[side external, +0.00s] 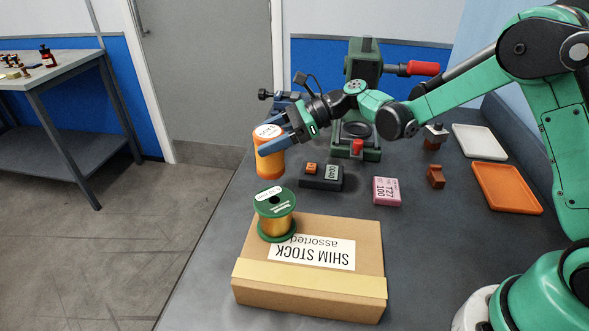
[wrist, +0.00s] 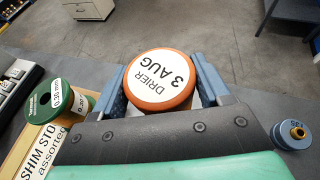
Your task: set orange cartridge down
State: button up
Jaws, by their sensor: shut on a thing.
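The orange cartridge (side external: 270,160) is upright near the bench's left edge, behind the wire spool. Its round white top label reads "DRIER 3 AUG" in the wrist view (wrist: 160,80). My gripper (side external: 271,147) is shut on it, with one blue finger on each side of its upper part; both fingers also show in the wrist view (wrist: 162,85). I cannot tell whether its base touches the bench or hangs just above it.
A green spool (side external: 275,213) stands on the cardboard box (side external: 318,290) in front. A dark block (side external: 321,178), pink box (side external: 386,190) and green press (side external: 362,75) are to the right. An orange tray (side external: 507,187) and white tray (side external: 479,142) lie farther right. A blue round part (wrist: 290,135) is nearby.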

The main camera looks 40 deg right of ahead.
aim_at(270, 163)
jog(key=shift+f, duration=2.8)
jog(key=shift+f, duration=0.1)
jog(key=o, duration=1.5)
jog(key=shift+c, duration=0.2)
